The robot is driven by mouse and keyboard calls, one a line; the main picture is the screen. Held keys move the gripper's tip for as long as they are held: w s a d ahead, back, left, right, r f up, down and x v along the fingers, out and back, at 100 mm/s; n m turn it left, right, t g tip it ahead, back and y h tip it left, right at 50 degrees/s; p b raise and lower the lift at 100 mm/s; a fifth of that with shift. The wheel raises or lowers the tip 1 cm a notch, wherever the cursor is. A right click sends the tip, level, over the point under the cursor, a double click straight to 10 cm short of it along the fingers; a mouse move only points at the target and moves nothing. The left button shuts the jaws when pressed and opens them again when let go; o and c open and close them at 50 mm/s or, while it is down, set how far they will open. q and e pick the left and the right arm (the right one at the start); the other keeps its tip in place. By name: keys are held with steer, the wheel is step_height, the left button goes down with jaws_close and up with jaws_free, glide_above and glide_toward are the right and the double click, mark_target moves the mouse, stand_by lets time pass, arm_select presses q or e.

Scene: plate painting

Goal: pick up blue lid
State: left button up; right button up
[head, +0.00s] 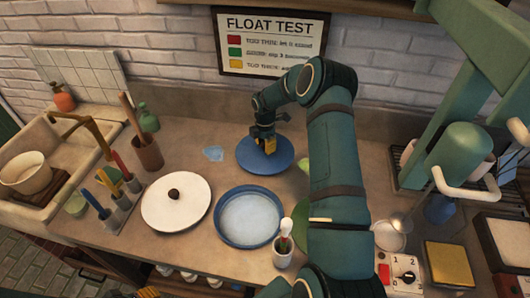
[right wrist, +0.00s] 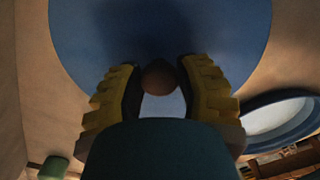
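The blue lid (head: 252,160) lies on the counter behind the blue-rimmed pan, below the sign. My right gripper (head: 264,143) is over the lid's middle, pointing down. In the right wrist view the lid (right wrist: 85,40) fills the upper part, and its round brown knob (right wrist: 158,77) shows between the two yellow and black fingertips of my right gripper (right wrist: 159,85). The fingers stand apart on both sides of the knob; whether they press on it I cannot tell. In the head view the gripper hides the knob. My left gripper does not show clearly.
The blue pan (head: 221,217) and a white lid (head: 160,223) with a dark knob lie in front. A cup with a brush (head: 284,256) stands near the counter's front edge. A brown holder (head: 149,155) is to the left. A drying rack (head: 408,155) stands right of my arm.

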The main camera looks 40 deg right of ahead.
jaws_close()
